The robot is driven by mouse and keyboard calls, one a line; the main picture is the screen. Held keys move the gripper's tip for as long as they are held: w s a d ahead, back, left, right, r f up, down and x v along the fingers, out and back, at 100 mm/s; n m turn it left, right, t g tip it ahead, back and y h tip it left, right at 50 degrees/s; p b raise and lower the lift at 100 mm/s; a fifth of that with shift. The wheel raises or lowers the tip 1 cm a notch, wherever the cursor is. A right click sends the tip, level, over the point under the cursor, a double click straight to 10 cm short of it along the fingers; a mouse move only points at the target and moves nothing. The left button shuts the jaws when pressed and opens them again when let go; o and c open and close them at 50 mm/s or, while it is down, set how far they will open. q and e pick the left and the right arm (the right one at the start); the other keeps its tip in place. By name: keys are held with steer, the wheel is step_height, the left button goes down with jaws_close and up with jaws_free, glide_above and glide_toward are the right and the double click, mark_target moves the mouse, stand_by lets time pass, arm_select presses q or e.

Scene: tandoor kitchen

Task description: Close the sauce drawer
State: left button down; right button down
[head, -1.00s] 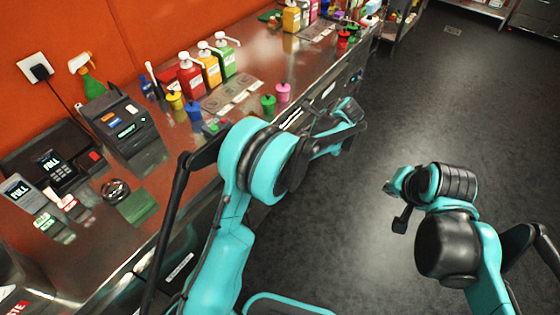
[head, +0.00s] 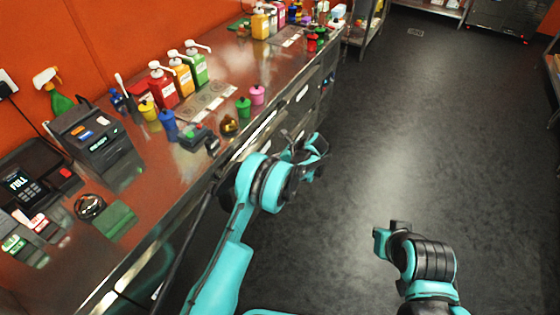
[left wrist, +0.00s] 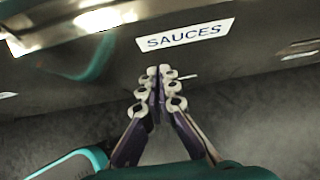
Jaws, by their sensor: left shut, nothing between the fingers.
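The sauce drawer (left wrist: 245,55) shows in the left wrist view as a dark metal front with a white label reading SAUCES (left wrist: 187,34). A bright handle strip (left wrist: 75,27) lies at the upper left. My left gripper (left wrist: 160,75) is shut and empty, its fingertips just below the label; I cannot tell if they touch the front. In the head view my left gripper (head: 314,152) is beside the counter front, and my arm hides part of the drawers. How far the drawer stands out is unclear. My right gripper (head: 388,238) is over open floor, its fingers unclear.
The steel counter (head: 185,160) runs along the left with sauce pump bottles (head: 161,88), small coloured pots (head: 243,107) and a card terminal (head: 25,185) on top. The dark floor (head: 430,130) to the right is clear.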

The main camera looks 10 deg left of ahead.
mark_target(256, 150)
arm_select(q)
steer(key=a, duration=0.1)
steer(key=w+a+b, duration=0.1)
steer(key=a, duration=0.2)
steer(key=shift+w+f, duration=0.1)
steer(key=shift+w, duration=0.15)
steer(key=shift+a, duration=0.1)
steer(key=a, duration=0.1)
steer(key=w+a, duration=0.1)
steer(key=a, duration=0.2)
steer(key=shift+w+a, duration=0.35)
